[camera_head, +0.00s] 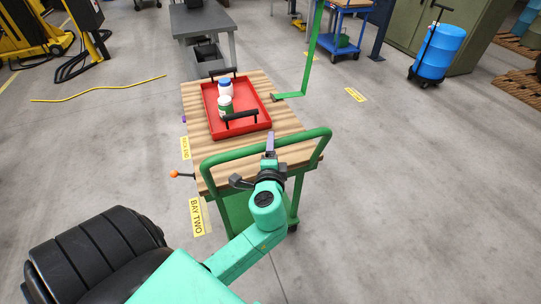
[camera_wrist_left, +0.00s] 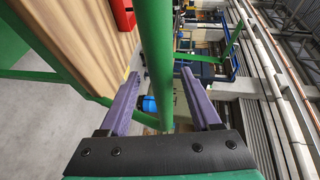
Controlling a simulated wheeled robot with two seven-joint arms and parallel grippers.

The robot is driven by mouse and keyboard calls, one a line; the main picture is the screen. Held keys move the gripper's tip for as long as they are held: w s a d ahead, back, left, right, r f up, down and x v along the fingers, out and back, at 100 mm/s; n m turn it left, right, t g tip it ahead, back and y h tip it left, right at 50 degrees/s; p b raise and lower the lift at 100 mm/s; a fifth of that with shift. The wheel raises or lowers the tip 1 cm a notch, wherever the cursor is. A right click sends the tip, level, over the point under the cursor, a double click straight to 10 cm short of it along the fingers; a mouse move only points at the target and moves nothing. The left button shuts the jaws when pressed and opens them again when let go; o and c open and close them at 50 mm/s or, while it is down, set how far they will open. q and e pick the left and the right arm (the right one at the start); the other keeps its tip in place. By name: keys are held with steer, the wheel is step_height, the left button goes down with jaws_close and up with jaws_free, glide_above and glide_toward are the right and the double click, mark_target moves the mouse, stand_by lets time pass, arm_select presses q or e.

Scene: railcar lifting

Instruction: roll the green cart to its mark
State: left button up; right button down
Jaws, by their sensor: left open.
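The green cart (camera_head: 220,164) has a wooden top and a green push handle along its near side. My left gripper (camera_head: 270,145) is at this handle, near its middle, with purple fingers. In the left wrist view, the handle bar (camera_wrist_left: 153,55) runs between the two spread fingers of the gripper (camera_wrist_left: 160,78); I cannot tell whether they touch it. A red tray (camera_head: 258,121) with black grips sits on the cart and holds two white bottles, one partly green. A yellow floor label reading BAY TWO (camera_head: 196,217) lies left of the cart. My right gripper is not in view.
An orange-knobbed lever (camera_head: 175,174) sticks out left of the cart. A green upright (camera_head: 310,55) stands by its far right corner. A grey table (camera_head: 203,24) is behind. A blue drum (camera_head: 440,52) stands far right. Floor on the right is clear.

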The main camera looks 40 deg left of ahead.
arm_select(q)
steer(key=b+v, duration=0.3)
steer(key=v, duration=1)
steer(key=shift+s+d, duration=0.1)
